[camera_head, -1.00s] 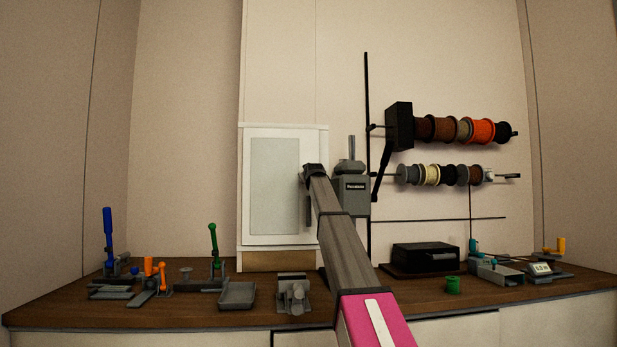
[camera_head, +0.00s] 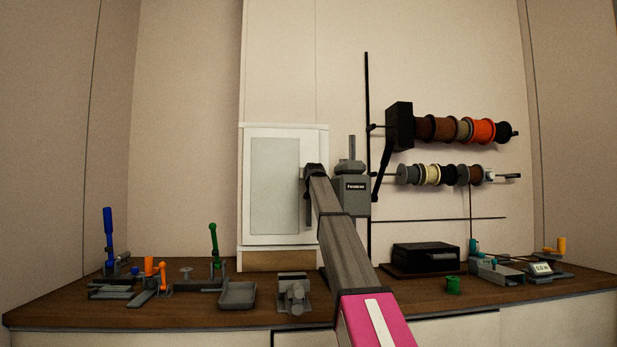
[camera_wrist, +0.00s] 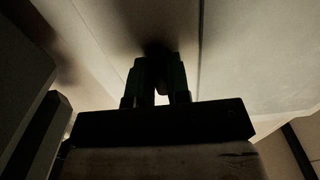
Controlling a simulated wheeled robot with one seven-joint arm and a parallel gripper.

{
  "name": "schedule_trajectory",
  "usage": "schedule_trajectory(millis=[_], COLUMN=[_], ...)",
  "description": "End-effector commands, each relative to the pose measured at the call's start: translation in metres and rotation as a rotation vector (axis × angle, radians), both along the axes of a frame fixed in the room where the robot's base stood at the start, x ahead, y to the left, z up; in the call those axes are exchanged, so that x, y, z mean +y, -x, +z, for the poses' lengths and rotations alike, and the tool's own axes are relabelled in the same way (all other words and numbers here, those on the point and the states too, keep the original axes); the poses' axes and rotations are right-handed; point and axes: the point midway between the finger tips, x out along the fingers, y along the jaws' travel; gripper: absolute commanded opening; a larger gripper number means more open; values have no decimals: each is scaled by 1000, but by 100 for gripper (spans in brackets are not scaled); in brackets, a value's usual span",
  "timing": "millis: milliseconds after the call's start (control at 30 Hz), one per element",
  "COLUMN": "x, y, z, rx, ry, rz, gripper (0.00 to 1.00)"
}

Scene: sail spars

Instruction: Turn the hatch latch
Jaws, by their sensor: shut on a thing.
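The hatch (camera_head: 275,186) is a white-framed panel with a grey face, upright on the back wall behind the bench. My gripper (camera_head: 313,171) is at its right edge. In the wrist view my gripper (camera_wrist: 160,82) shows as two dark fingers, close together and pointing at the pale surface. They are shut on a dark thing between them, taken as the hatch latch, whose shape and turn angle are lost in shadow. In the head view my arm hides most of the latch; a narrow grey upright piece (camera_head: 308,207) shows just left of the arm.
A grey device (camera_head: 354,195) stands close right of my gripper. Spool racks (camera_head: 461,130) with a black post (camera_head: 367,120) are on the wall to the right. The wooden bench (camera_head: 200,312) holds a grey tray (camera_head: 238,295), a black box (camera_head: 425,257) and several small fixtures.

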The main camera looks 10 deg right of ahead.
Motion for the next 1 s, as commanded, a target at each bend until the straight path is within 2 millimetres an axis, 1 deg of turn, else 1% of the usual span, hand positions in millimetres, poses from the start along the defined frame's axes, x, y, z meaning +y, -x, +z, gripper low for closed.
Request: schedule_trajectory(millis=[300,333,367,400,767,867,1000], x=[0,0,0,0,0,0,0], y=[0,0,0,0,2,8,25], z=[0,0,0,0,0,-1,-1], rx=[0,0,0,0,0,0,-1], ry=[-7,-7,-7,-6,-4,-4,-4], rz=[1,1,1,1,0,0,0], gripper=[0,20,30,43,43,43,43])
